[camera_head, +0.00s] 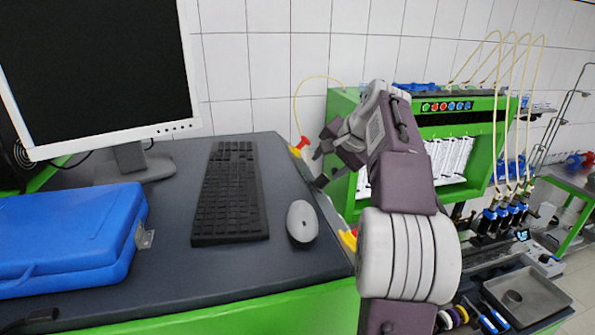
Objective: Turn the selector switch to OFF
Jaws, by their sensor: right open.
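My right gripper (319,166) is open and empty, pointing left at the right edge of the dark desktop. Just beyond its upper finger is a small red and yellow part (301,144) at the desk edge, apart from the fingers as far as I can see. A second yellow and red part (348,239) sits lower on the same edge, partly behind my arm. A row of coloured buttons (447,106) is on the green bench's top panel. I cannot tell which of these is the selector switch, and no OFF marking is readable. My left gripper is not in view.
The desk (285,262) holds a monitor (95,65), a black keyboard (231,190), a white mouse (302,221) and a blue case (65,238). The green bench (487,150) with thin tubes stands behind my right arm. A grey tray (525,296) is at lower right.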

